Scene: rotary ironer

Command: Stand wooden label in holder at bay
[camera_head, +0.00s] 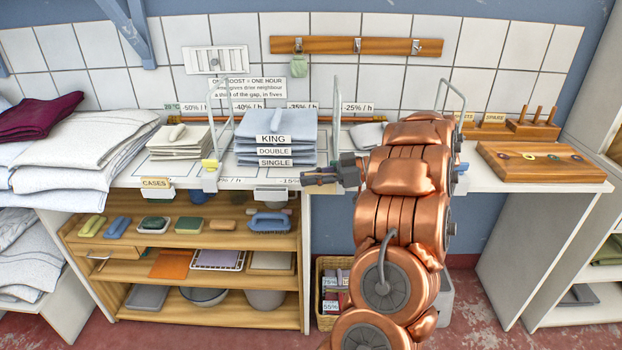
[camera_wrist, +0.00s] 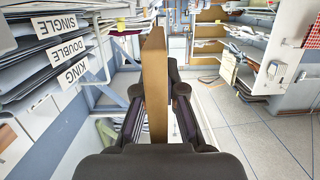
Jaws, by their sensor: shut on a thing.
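My gripper (camera_head: 335,177) is at the worktop's front edge, right of the towel stack with KING, DOUBLE and SINGLE tags (camera_head: 273,150). In the wrist view, my gripper (camera_wrist: 158,95) is shut on a wooden label (camera_wrist: 155,65), seen nearly edge-on as a tall tan board between the fingers. Its face and any lettering cannot be read. In the head view it is mostly hidden by the gripper. A label reading CASES (camera_head: 156,184) stands at the front edge on the left. A pale holder (camera_head: 272,194) sits on the front edge below the towel stack, with no label visible in it.
Thin wire arches (camera_head: 335,110) rise from the worktop between bays. A small cloth stack (camera_head: 180,141) lies left of the towels. A wooden board with coloured rings (camera_head: 545,162) and a SPARE label (camera_head: 494,118) are at the right. Shelves (camera_head: 200,240) fill the space below.

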